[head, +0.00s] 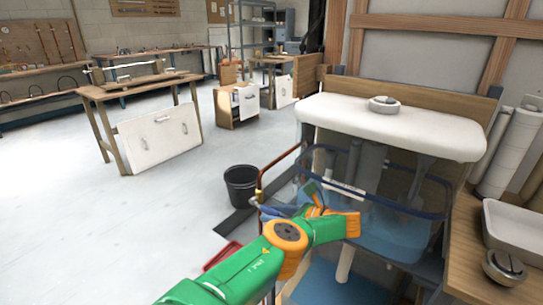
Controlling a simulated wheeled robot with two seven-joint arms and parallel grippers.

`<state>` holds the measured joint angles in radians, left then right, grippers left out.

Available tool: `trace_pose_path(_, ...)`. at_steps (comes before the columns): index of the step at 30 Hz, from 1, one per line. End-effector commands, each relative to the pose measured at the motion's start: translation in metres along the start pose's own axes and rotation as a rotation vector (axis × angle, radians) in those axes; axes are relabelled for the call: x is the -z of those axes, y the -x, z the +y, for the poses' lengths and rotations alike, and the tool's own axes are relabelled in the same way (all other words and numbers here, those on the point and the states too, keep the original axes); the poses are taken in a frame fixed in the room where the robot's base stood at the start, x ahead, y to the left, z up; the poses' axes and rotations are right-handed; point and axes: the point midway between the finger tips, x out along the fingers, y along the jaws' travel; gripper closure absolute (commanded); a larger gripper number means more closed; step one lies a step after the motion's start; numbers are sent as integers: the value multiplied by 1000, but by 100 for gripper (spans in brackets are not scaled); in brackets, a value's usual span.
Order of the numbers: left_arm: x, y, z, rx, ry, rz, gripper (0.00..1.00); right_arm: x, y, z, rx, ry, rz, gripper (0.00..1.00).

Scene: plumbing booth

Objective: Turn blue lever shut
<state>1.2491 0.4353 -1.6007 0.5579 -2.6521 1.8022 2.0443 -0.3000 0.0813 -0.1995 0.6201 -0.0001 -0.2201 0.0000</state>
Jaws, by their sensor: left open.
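My left gripper (318,203) is at the end of the green and orange arm that comes up from the bottom. It is open, in front of the see-through basin under the white top. A small blue piece (273,211), which looks like the blue lever, shows just left of the gripper, by the lower end of a copper pipe (277,171). The arm partly hides this area, so the lever's angle and any contact with the gripper cannot be told. My right gripper is not in view.
The white top (390,128) overhangs the basin (408,218). A wooden counter (468,255) with a grey tray (520,228) and a round metal part (504,267) stands at the right. A black bucket (241,186) stands on the floor. Open floor lies to the left.

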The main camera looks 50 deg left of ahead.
Motion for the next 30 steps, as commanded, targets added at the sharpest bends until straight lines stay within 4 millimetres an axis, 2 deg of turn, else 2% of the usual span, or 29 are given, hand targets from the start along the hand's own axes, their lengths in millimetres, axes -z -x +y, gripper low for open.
trace_pose_path(4, 1, 34, -1, 5, 0, 1, 50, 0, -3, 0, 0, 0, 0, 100)
trace_pose_path(9, 1, 56, 0, 1, 0, 0, 50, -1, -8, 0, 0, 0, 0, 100)
trace_pose_path(23, 4, 58, 1, 1, -13, 12, 50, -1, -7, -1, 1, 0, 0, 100)
trace_pose_path(25, 28, 57, 4, 4, -86, 81, 50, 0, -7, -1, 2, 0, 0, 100)
trace_pose_path(26, 47, 56, 7, 7, -140, 136, 50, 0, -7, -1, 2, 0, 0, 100)
trace_pose_path(29, 137, 63, 32, 26, -392, 426, 50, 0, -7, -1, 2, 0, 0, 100)
trace_pose_path(30, 177, 72, 48, 40, -493, 571, 50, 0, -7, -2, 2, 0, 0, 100)
